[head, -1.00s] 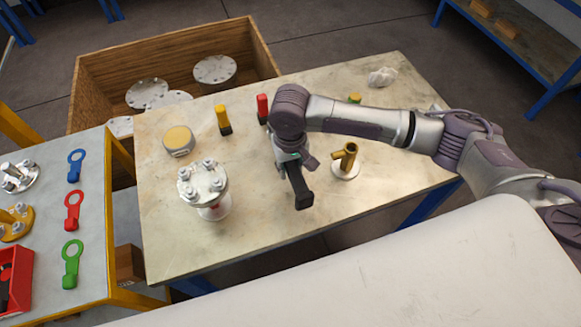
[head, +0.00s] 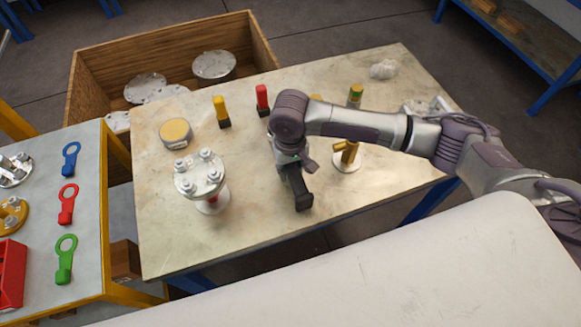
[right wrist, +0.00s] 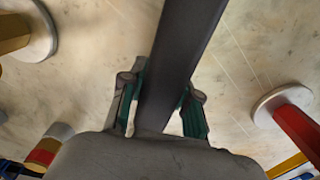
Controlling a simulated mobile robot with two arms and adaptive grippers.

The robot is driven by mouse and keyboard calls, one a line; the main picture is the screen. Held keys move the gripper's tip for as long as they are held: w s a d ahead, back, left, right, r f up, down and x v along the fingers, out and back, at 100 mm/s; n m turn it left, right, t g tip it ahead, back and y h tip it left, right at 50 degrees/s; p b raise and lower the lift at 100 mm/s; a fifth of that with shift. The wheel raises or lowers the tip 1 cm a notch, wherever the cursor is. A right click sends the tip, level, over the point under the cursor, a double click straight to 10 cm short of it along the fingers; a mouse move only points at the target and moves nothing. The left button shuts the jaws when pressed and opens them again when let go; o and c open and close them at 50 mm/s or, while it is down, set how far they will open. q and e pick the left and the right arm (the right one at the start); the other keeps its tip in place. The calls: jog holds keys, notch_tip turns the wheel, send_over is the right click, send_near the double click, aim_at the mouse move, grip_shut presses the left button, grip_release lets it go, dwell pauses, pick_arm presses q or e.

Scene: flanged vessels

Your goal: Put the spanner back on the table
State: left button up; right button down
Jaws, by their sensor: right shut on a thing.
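My right gripper (head: 289,163) is over the middle of the table (head: 250,232). It is shut on a dark grey bar, which I take to be the spanner (head: 300,192). In the right wrist view the spanner (right wrist: 180,55) runs between the two green-padded fingers (right wrist: 160,100) and out past the top edge. Its far end is outside that view. In the head view its black end points toward the table's front edge. I cannot tell whether it touches the tabletop. My left gripper is not in view.
A flanged vessel (head: 202,180) with bolts stands left of my gripper. A brass-coloured fitting (head: 347,153) stands close on the right. Yellow-handled (head: 222,112) and red-handled (head: 262,100) tools stand behind. A side table (head: 93,215) holds coloured ring tools. The front left tabletop is clear.

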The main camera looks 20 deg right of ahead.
jog(key=shift+f, duration=0.35)
jog(key=shift+c, duration=1.3)
grip_release()
jog(key=shift+f, duration=0.1)
notch_tip(320, 180, up, 7)
jog(key=p, duration=0.9)
